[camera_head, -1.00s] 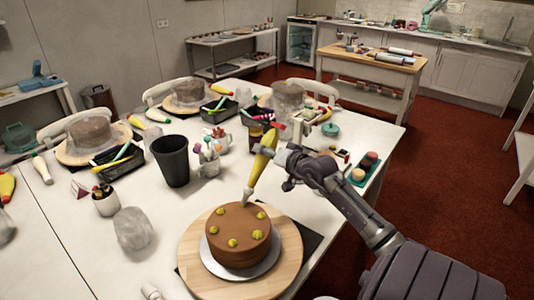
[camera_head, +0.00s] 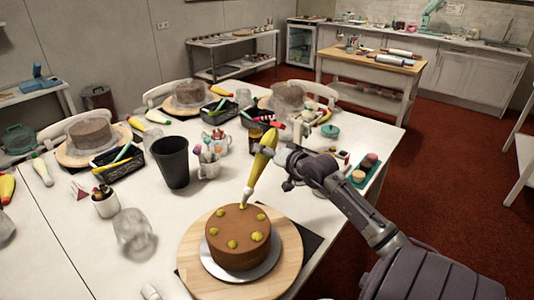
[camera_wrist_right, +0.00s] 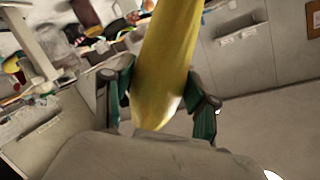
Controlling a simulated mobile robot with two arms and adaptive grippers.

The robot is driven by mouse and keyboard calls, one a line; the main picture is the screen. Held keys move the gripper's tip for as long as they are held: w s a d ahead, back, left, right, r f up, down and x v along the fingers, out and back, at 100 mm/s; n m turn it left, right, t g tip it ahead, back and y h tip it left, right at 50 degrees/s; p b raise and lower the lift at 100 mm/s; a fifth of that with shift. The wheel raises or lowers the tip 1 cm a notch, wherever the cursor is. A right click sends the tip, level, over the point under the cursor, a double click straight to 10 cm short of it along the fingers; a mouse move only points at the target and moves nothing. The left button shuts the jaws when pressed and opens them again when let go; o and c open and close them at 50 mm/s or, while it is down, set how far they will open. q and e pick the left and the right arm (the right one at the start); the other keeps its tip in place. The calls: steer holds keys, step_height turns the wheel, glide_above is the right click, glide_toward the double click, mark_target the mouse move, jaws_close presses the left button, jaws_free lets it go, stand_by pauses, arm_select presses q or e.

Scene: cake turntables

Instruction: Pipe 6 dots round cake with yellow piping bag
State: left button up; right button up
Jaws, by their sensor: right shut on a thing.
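The yellow piping bag (camera_head: 261,168) is held tilted, its pale nozzle pointing down at the back edge of the cake's top. In the right wrist view the bag (camera_wrist_right: 168,60) runs between the two green-padded fingers (camera_wrist_right: 160,105). The round brown cake (camera_head: 238,252) carries several yellow dots in a ring near its top edge. A small yellow spot shows right at the nozzle tip. The cake sits on a pale round board (camera_head: 272,268) on a wooden turntable (camera_head: 289,258). My left gripper is not in view.
A black cup (camera_head: 174,163), a mug with piping tools (camera_head: 207,168) and a clear container (camera_head: 133,232) stand left of and behind the turntable. A tray with small coloured pots (camera_head: 367,168) lies to the right. Other covered cakes stand farther back.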

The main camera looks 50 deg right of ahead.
mark_target(268, 143)
steer(key=shift+r, duration=0.1)
steer(key=o, duration=0.6)
steer(key=shift+c, duration=0.7)
steer(key=shift+r+p, duration=0.45)
steer(key=shift+r, duration=1.05)
steer(key=shift+r, duration=1.5)
